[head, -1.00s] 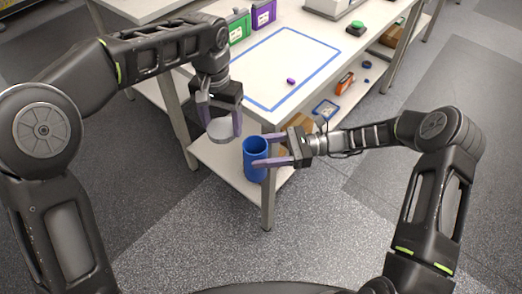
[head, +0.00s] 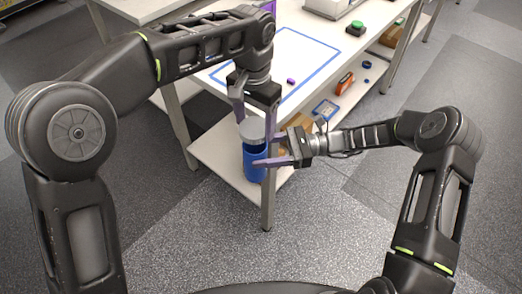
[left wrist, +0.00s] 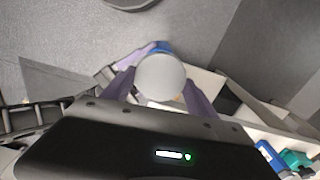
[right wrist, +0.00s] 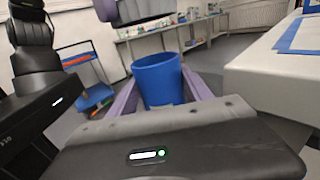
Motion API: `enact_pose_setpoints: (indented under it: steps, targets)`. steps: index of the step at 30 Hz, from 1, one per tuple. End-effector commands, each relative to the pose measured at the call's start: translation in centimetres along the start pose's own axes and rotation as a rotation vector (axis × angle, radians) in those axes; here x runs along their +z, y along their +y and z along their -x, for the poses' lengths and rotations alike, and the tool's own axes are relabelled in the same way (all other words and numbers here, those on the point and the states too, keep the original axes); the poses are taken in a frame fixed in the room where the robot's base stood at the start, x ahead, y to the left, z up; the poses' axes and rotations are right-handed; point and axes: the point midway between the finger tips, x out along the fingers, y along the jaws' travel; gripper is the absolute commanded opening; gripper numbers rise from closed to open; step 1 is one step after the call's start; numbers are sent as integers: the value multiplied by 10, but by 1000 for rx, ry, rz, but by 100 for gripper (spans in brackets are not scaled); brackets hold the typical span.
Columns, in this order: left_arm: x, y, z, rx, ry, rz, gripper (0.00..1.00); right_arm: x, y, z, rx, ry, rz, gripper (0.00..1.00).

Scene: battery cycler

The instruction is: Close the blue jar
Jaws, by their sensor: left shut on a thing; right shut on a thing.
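The blue jar (head: 254,165) is upright and held in the air by my right gripper (head: 263,151), which is shut around its side. Its open rim shows in the right wrist view (right wrist: 157,80). My left gripper (head: 254,118) is shut on a round grey lid (head: 252,131) and holds it level above the jar. In the right wrist view the lid (right wrist: 145,10) is apart from the rim, with a gap between them. In the left wrist view the lid (left wrist: 161,78) covers most of the jar; only a blue sliver (left wrist: 159,47) shows past its edge.
A white table (head: 215,75) with a blue-outlined area stands just behind the jar, with a lower shelf (head: 213,150). A small purple piece (head: 291,81) lies on the tabletop. A green-topped button (head: 357,25) is at the back. Open floor lies in front.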

Motion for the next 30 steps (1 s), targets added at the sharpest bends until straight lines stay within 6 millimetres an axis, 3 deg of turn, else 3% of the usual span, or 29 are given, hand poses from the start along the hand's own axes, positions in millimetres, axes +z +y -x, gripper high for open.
enact_pose_setpoints:
  steps: [11, 30]
  targets:
    - [1, 0, -29, -1, -1, 1, 29, 1, 0, 0, 0, -1, 0, 0]
    - [1, 0, -30, 0, 0, 1, 29, 0, 0, 0, 0, -1, 0, 0]
